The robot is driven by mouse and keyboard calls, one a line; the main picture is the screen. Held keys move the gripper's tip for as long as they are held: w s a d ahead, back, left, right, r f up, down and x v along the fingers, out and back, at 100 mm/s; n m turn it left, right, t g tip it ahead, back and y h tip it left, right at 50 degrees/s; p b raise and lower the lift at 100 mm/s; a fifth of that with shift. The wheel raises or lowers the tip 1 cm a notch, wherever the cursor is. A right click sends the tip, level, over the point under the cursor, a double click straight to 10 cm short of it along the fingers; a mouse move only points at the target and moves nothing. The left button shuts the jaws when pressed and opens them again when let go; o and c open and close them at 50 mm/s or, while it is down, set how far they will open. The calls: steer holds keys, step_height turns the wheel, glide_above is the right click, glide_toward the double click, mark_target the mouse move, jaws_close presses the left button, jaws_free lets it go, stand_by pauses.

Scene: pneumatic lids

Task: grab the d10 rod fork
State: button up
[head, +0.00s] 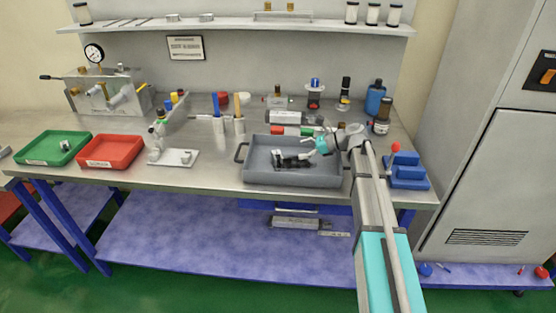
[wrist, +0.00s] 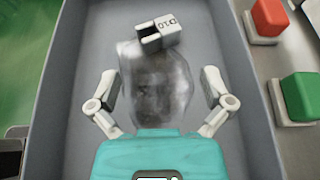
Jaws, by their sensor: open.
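The D10 rod fork (wrist: 157,35) is a small pale grey block with a dark slot and "D10" printed on it. It lies on the floor of the grey tray (wrist: 65,105), near the top of the wrist view. My gripper (wrist: 160,75) is open, its two pale fingers spread wide, with nothing held between them. The fork is beyond the fingertips, roughly centred between them and apart from both. A blurred, greyish see-through patch (wrist: 158,85) shows between the fingers; I cannot tell what it is. In the head view my gripper is over the grey tray (head: 265,177).
Red (wrist: 268,17) and green (wrist: 300,95) blocks stand outside the tray's right wall in the wrist view. In the head view, a blue stepped block (head: 408,175) is right of the tray. A red tray (head: 110,151) and green tray (head: 53,148) stand left.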

mark_target(276, 154)
steer(key=b+x, duration=0.1)
steer(key=x, duration=0.2)
steer(key=shift+a+f, duration=0.15)
steer(key=shift+a, duration=0.3)
steer(key=shift+r+b+x, duration=0.15)
steer(key=shift+b+x, duration=0.25)
steer(key=shift+x, duration=0.95)
steer(key=shift+r+b+x, duration=0.1)
steer(key=shift+b+x, duration=0.25)
steer(key=shift+x, duration=0.95)
steer(key=shift+s+a, duration=0.1)
steer(key=shift+a, duration=0.05)
steer(key=c, duration=0.9)
steer(key=shift+r, duration=0.15)
